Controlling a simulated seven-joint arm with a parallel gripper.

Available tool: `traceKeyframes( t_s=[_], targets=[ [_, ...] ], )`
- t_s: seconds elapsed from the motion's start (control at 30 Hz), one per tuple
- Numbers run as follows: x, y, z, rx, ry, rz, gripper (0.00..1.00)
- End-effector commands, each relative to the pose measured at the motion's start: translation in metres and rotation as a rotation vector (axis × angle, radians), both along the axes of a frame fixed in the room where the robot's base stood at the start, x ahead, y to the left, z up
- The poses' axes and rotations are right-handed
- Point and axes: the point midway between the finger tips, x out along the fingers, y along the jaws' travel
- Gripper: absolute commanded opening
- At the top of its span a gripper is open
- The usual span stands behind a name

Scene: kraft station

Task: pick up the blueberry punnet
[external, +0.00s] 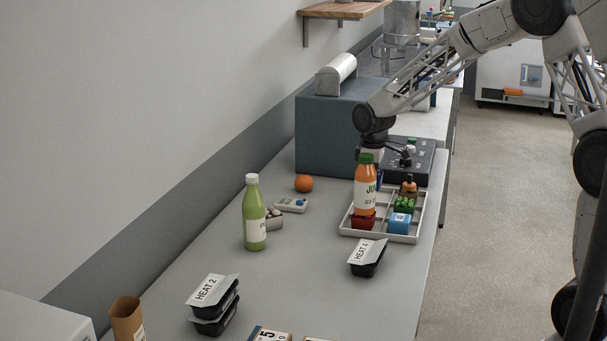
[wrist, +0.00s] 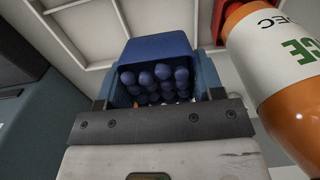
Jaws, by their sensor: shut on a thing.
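The blueberry punnet (wrist: 158,47), a dark blue tub with round dark blue berries, sits between the fingers of my gripper (wrist: 160,88) in the wrist view. My gripper is shut on it. In the external view my gripper (external: 372,152) points down over the back of a grey divided tray (external: 385,238), and its fingertips are mostly hidden behind an orange juice bottle (external: 365,190). A bit of dark blue (external: 383,188) shows just right of the bottle. The bottle also stands close at the right of the wrist view (wrist: 285,75). I cannot tell whether the punnet still touches the tray.
The tray also holds a red punnet (external: 362,222), a blue box (external: 399,223), a green item (external: 404,204) and a small brown bottle (external: 408,184). A black HEAT 4 tray (external: 367,262) lies in front. A green bottle (external: 254,213) and an orange (external: 304,184) stand left.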

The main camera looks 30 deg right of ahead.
Motion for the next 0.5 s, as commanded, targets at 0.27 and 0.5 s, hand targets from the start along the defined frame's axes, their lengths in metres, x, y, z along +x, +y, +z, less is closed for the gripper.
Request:
traceKeyframes(
  t_s=[0.27,0.5],
  targets=[
    [0.000,0.000,0.021,0.000,0.000,0.000,0.37],
    [0.000,0.000,0.022,0.000,0.000,0.000,0.37]
  ],
)
